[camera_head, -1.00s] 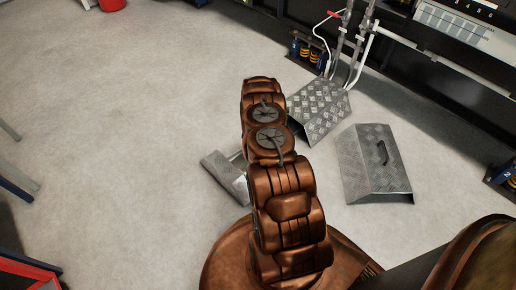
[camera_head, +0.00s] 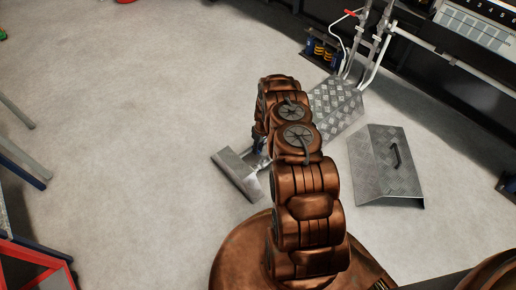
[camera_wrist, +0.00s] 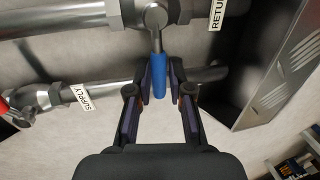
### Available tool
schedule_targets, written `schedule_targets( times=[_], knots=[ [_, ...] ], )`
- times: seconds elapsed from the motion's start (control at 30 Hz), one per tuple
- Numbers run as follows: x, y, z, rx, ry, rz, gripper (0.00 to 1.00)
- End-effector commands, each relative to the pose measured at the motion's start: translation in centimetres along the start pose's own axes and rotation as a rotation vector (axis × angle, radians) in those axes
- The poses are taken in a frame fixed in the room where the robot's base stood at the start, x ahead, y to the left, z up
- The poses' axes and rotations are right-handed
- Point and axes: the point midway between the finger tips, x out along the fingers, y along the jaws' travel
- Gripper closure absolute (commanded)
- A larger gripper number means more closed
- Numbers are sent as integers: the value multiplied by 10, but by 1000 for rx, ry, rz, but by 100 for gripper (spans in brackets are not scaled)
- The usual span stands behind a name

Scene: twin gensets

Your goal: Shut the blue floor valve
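The blue valve handle (camera_wrist: 160,76) shows in the wrist view, hanging from a round grey valve body (camera_wrist: 155,17) on the upper pipe, beside a RETURN label (camera_wrist: 217,14). My gripper (camera_wrist: 160,68) is open, with one finger on each side of the blue handle. Narrow gaps seem to show between the pads and the handle; I cannot tell if either touches. In the head view my arm hides the valve and most of the gripper.
A lower pipe carries a SUPPLY label (camera_wrist: 82,97) and a red-handled valve (camera_wrist: 5,106) at left. A sloped metal cover (camera_wrist: 283,68) stands close on the right.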

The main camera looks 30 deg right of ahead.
Motion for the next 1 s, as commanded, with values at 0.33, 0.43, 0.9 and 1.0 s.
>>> schedule_targets(
  times=[0.33,0.43,0.9,1.0],
  knots=[
    [-1,1,-1,3,3,1,59],
    [-1,1,-1,3,3,1,59],
    [-30,2,-2,3,5,3,59],
    [-44,2,-2,3,6,4,59]
  ],
)
